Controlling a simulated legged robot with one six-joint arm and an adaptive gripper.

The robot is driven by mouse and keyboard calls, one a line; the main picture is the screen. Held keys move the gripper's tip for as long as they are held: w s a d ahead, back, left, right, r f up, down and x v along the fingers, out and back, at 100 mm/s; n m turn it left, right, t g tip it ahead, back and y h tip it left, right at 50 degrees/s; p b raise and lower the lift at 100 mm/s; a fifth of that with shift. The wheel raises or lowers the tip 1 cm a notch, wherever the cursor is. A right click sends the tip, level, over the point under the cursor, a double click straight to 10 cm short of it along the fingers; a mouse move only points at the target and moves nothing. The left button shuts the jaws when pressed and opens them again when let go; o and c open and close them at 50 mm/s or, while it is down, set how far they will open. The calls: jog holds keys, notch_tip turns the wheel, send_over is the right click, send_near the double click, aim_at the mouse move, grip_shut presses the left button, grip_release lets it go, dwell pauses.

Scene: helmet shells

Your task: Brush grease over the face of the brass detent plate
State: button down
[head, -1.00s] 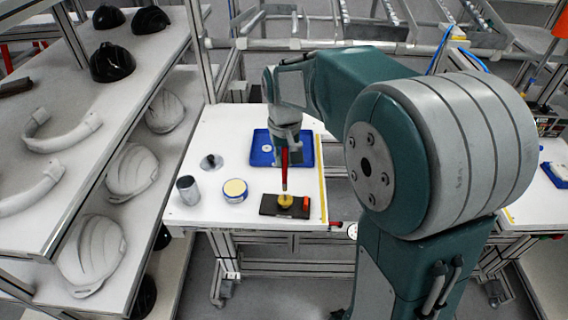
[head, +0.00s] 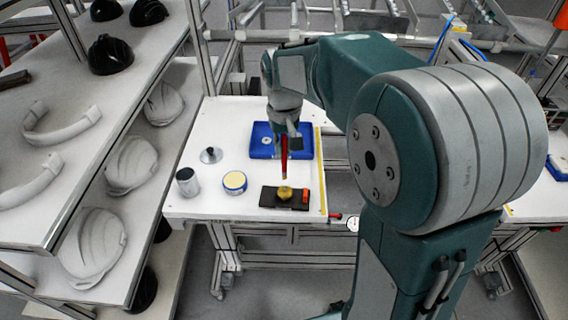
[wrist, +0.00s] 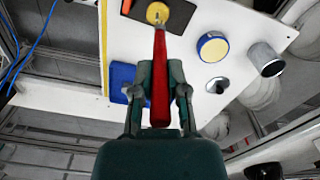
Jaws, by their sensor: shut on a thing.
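My gripper (head: 284,128) is shut on a red-handled brush (head: 284,160), which points down. The handle also shows between the fingers in the wrist view (wrist: 160,85). The brass detent plate (head: 286,194) is a small round gold piece on a dark block (head: 270,198); it also shows at the top of the wrist view (wrist: 156,12). The brush's lower end is at the plate, and I cannot tell whether the bristles touch it. Grease on its face is too small to make out. A blue tin with a cream top (head: 235,182) stands left of the block.
An orange piece (head: 305,196) is at the block's right end. A grey metal cup (head: 187,183) and a silver knobbed part (head: 211,155) stand on the left of the white table (head: 215,206). A blue tray (head: 262,142) lies behind. Shelves with helmet shells (head: 132,163) stand at left.

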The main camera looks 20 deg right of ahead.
aim_at(286, 170)
jog(key=shift+s+f, duration=0.15)
jog(key=shift+f, duration=1.95)
jog(key=shift+f, duration=1.45)
jog(key=shift+d, duration=0.15)
jog(key=shift+d+r, duration=0.1)
jog(key=shift+d, duration=0.1)
jog(key=shift+d, duration=0.1)
jog(key=shift+d, duration=0.25)
jog(key=shift+w+d, duration=0.2)
jog(key=shift+w, duration=0.15)
